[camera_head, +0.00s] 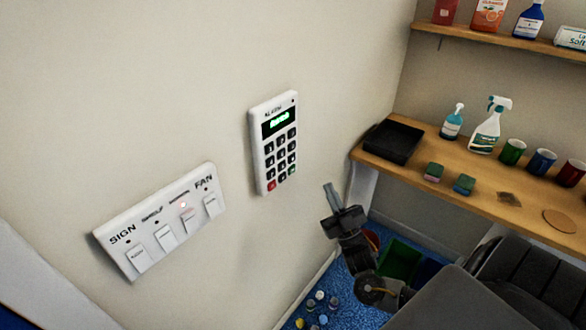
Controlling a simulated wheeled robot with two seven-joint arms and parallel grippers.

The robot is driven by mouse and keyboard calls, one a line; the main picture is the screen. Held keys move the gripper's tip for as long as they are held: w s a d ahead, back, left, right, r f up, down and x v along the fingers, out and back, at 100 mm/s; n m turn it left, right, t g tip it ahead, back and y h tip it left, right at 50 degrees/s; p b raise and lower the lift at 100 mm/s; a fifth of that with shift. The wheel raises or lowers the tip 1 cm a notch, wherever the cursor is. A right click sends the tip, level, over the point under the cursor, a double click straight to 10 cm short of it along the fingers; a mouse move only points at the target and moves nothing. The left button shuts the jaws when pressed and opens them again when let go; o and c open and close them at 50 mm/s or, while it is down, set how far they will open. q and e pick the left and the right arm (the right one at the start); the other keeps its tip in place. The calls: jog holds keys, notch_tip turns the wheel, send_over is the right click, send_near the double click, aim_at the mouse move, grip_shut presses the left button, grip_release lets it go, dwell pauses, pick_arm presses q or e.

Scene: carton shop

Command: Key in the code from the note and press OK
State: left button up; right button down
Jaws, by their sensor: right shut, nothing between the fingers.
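A white alarm keypad (274,143) is mounted on the wall near the middle of the head view. It has dark keys, a red key at the lower left and a green key at the lower right. Its small screen (279,120) shows green text too small to read for certain. My right gripper (332,194) is shut and empty, pointing up, to the right of and below the keypad and apart from it. My left gripper is not in view. I cannot make out a note with a code.
A white switch panel (163,221) with several rockers, marked SIGN and FAN at its ends, is on the wall at lower left. A wooden shelf (480,203) at right holds a black tray (393,141), a spray bottle (490,126), cups and sponges. Bins and small items are on the blue floor.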

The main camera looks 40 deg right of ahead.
aim_at(292, 169)
dwell(0.3)
jog(key=w+a+b, duration=0.2)
jog(key=w, duration=0.6)
jog(key=shift+w+a, duration=0.25)
jog(key=shift+w, duration=0.15)
dwell(1.9)
jog(key=shift+w+a+b, duration=0.15)
jog(key=shift+w+b, duration=0.15)
jog(key=shift+b, duration=0.05)
jog(key=shift+w+a, duration=0.1)
jog(key=shift+w, duration=0.2)
dwell(0.6)
jog(key=shift+s, duration=0.1)
jog(key=shift+s+d, duration=0.25)
jog(key=shift+s, duration=0.45)
